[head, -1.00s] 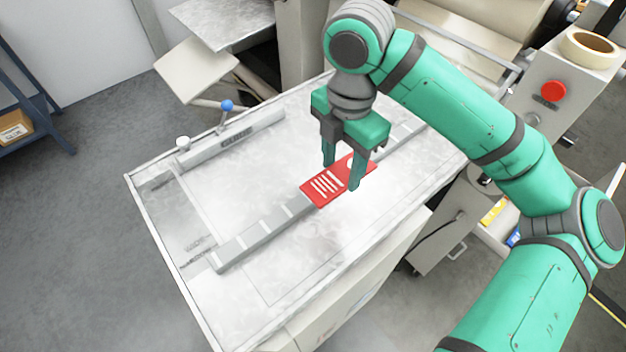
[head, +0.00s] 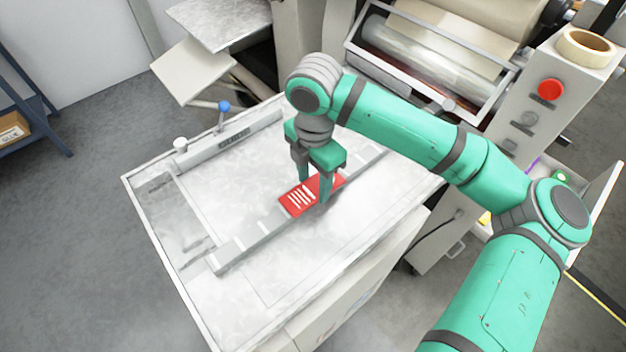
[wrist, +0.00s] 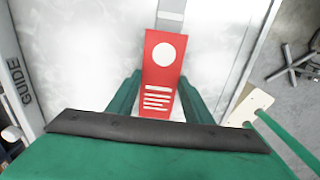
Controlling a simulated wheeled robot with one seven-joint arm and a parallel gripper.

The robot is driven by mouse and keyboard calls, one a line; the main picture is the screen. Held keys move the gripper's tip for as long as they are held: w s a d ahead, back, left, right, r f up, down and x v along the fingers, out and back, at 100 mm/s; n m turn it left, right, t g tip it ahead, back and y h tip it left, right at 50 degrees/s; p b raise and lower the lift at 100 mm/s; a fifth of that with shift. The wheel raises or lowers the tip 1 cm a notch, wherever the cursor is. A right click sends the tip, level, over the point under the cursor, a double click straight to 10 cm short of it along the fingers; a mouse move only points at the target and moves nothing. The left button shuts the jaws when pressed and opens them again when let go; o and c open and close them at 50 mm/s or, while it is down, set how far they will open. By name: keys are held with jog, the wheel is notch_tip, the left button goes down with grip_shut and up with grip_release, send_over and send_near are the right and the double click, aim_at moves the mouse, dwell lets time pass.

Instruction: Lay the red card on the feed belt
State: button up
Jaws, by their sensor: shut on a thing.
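The red card (head: 298,198) has white stripes and a white circle. It also shows in the wrist view (wrist: 162,76), between my two green fingers. My gripper (head: 325,190) is shut on the card across its width. The card lies over the grey feed belt (head: 246,249), a strip with pale marks that runs across the machine's table, and is roughly in line with it. The belt also shows past the card's end in the wrist view (wrist: 172,16). I cannot tell whether the card touches the belt or is just above it.
A guide bar (head: 220,142) with a blue-knobbed lever (head: 224,106) stands along the table's far left side. A roller unit (head: 425,60) and a post with a red button (head: 550,89) are at the back right. The pale table top (head: 310,258) in front of the belt is clear.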

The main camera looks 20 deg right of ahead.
aim_at(313, 188)
jog(key=shift+a+f, duration=0.15)
jog(key=o, duration=1)
jog(key=shift+s+d, duration=0.15)
jog(key=shift+d, duration=0.1)
notch_tip(313, 188, up, 12)
jog(key=shift+a+r, duration=0.15)
jog(key=shift+r, duration=0.05)
